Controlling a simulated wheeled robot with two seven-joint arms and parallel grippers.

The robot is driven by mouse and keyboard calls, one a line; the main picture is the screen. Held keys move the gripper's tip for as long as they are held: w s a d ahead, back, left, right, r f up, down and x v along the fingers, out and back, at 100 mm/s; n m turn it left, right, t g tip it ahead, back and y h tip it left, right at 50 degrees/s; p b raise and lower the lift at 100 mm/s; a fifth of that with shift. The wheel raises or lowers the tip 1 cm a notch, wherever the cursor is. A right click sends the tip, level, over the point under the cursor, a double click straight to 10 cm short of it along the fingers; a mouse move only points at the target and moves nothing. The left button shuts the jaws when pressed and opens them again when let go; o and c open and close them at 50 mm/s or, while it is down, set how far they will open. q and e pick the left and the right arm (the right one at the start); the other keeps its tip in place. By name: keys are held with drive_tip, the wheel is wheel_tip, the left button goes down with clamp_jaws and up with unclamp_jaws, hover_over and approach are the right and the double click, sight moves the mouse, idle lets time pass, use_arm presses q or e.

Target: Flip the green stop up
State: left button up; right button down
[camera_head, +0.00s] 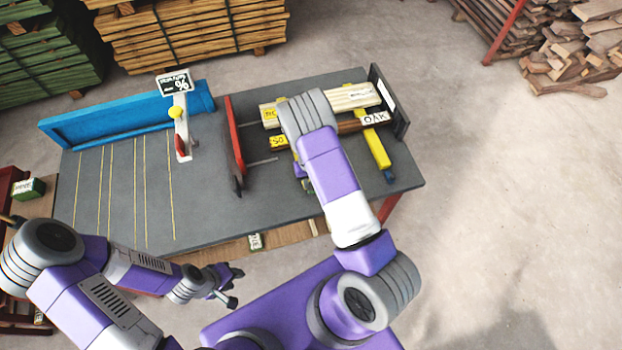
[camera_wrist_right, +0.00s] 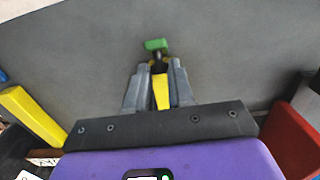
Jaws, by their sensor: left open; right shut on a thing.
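The green stop shows in the right wrist view as a small green end piece (camera_wrist_right: 156,44) on a dark neck, with a yellow bar (camera_wrist_right: 161,92) running back from it. My right gripper (camera_wrist_right: 158,66) is shut on the stop, its fingers on both sides of the yellow bar, with the green end just beyond the fingertips. In the head view my right arm hides most of the stop and that gripper. My left gripper (camera_head: 235,287) is open and empty, low in front of the table's near edge, away from the stop.
The grey table (camera_head: 210,215) carries a red plate (camera_head: 234,140), labelled boards (camera_head: 355,97) and another yellow bar (camera_head: 376,148) with a blue end. The table's left part is clear.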

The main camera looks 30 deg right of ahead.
drive_tip(key=shift+w+d+f+g+b, duration=0.15)
drive_tip(key=shift+w+g+b, duration=0.15)
drive_tip(key=shift+w+g, duration=0.15)
drive_tip(key=g+b, duration=0.1)
drive_tip(key=b, duration=0.2)
drive_tip(key=w+f+g+b, duration=0.1)
drive_tip(key=g+b, duration=0.1)
drive_tip(key=b, duration=0.1)
drive_tip(key=w+g+y+b, duration=0.1)
drive_tip(key=b, duration=0.2)
drive_tip(key=shift+w+d+f+g, duration=0.2)
drive_tip(key=shift+w+d+g, duration=0.05)
drive_tip(key=shift+d, duration=0.1)
drive_tip(key=shift+w+g+b, duration=0.15)
drive_tip(key=shift+g+b, duration=0.25)
drive_tip(key=shift+b, duration=0.25)
drive_tip(key=shift+r, duration=0.1)
drive_tip(key=c, duration=1)
unclamp_jaws()
drive_tip(key=shift+r, duration=0.15)
drive_tip(key=shift+b+v, duration=0.4)
drive_tip(key=shift+v, duration=3.3)
